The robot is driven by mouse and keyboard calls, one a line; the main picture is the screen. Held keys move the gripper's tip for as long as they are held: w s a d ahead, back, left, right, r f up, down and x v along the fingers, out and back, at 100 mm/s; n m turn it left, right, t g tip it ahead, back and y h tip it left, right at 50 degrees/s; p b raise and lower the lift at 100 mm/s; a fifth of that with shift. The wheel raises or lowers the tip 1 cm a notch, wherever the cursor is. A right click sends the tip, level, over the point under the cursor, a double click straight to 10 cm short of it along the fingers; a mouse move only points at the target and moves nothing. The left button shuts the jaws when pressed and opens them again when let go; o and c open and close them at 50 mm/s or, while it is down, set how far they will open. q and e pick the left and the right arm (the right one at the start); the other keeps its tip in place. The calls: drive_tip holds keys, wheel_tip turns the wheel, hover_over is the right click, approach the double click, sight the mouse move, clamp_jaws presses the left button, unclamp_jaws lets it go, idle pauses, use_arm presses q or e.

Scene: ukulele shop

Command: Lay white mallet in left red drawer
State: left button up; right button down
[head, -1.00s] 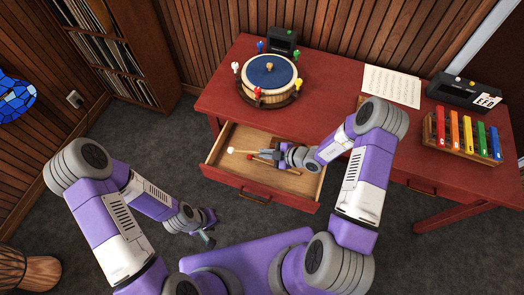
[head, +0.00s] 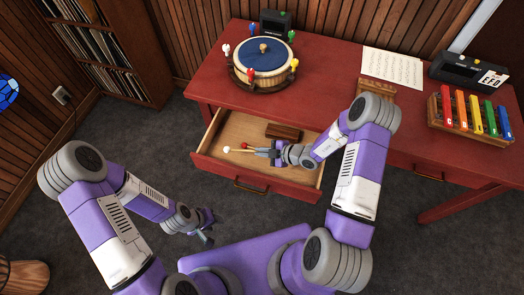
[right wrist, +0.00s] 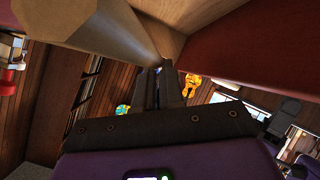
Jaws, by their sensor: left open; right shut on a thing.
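The left red drawer (head: 222,174) is pulled out of the red desk and its pale wooden inside shows. The white mallet (head: 228,150) is in the drawer area, its white head to the left and its tan handle slanting down right. My right gripper (head: 262,152) is shut on its handle, low over the drawer floor. In the right wrist view a thick tan rod (right wrist: 95,35), likely the handle, runs to the gripper's fingertips (right wrist: 165,68). I cannot tell whether the mallet touches the floor. My left gripper (head: 208,234) is open and empty, outside the drawer.
A dark brown block (head: 283,131) lies at the drawer's back. On the desk stand a drum with coloured pegs (head: 262,58) and coloured bars (head: 470,113).

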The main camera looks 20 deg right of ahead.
sight(262, 167)
wheel_tip(262, 167, down, 11)
drive_tip(key=b, duration=0.6)
drive_tip(key=shift+r+b, duration=0.2)
drive_tip(key=shift+b, duration=0.15)
drive_tip(key=c, duration=1.3)
unclamp_jaws()
drive_tip(key=shift+f, duration=0.1)
drive_tip(key=shift+o, duration=0.7)
drive_tip(key=shift+s+d, duration=0.1)
drive_tip(key=shift+s, duration=0.1)
drive_tip(key=shift+f, duration=0.1)
drive_tip(key=shift+s+d+r, duration=0.25)
drive_tip(key=shift+d+r, duration=0.05)
drive_tip(key=shift+d, duration=0.05)
drive_tip(key=p+v, duration=0.1)
drive_tip(key=v, duration=0.2)
drive_tip(key=p+v, duration=0.1)
drive_tip(key=v, duration=0.2)
drive_tip(key=shift+r, duration=0.45)
